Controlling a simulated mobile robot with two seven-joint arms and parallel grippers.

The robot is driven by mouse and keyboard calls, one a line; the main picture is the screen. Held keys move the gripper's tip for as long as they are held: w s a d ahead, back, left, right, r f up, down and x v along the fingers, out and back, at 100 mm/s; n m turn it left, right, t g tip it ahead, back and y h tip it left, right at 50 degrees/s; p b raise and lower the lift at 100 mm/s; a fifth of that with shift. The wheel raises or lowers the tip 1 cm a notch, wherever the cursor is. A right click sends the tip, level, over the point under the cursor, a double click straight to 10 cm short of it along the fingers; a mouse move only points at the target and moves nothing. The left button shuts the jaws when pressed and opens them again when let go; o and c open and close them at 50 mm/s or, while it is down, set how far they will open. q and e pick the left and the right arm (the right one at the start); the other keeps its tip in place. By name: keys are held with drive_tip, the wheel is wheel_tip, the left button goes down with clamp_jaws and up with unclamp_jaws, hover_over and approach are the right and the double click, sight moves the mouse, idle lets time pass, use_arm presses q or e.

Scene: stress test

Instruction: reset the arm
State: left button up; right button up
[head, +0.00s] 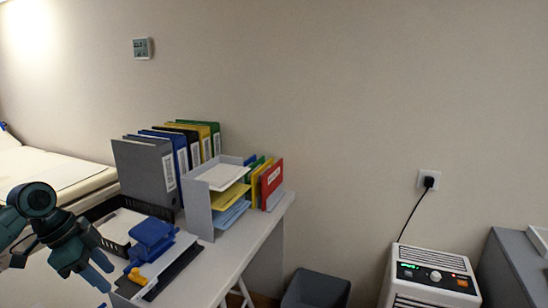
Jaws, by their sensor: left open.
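My left gripper (95,280) shows at the lower left of the head view, with its arm coming in from the left edge. It is dark teal with blue fingers, open and pointing down to the right. No object shows between its fingers. It is in front of the near left end of the white desk (231,262). My right gripper is not in view.
The desk holds several binders (146,168), a paper tray stack (199,211), a black basket (104,213) and a blue hole punch (152,238). A grey bin (316,290) and a white heater-like unit (433,262) stand right. A bed (50,172) is behind left.

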use_arm(q)
drive_tip(key=s+d+f+n+y, duration=0.1)
drive_tip(key=s+d+f, duration=0.5)
drive_tip(key=d+f, duration=0.25)
drive_tip(key=s+d+f+n, duration=0.1)
drive_tip(key=s+d+f, duration=0.55)
drive_tip(key=f, duration=0.25)
drive_tip(key=s+a+n+t+y, duration=0.2)
drive_tip(key=s+n+y, duration=0.1)
drive_tip(key=s+n, duration=0.9)
drive_tip(key=w+d+f+m+t+h+p, duration=0.3)
drive_tip(key=w+d+t+p, duration=0.1)
drive_tip(key=d+t, duration=0.2)
drive_tip(key=shift+d+m+t, duration=0.3)
drive_tip(key=shift+d+t, duration=0.1)
drive_tip(key=shift+d, duration=0.15)
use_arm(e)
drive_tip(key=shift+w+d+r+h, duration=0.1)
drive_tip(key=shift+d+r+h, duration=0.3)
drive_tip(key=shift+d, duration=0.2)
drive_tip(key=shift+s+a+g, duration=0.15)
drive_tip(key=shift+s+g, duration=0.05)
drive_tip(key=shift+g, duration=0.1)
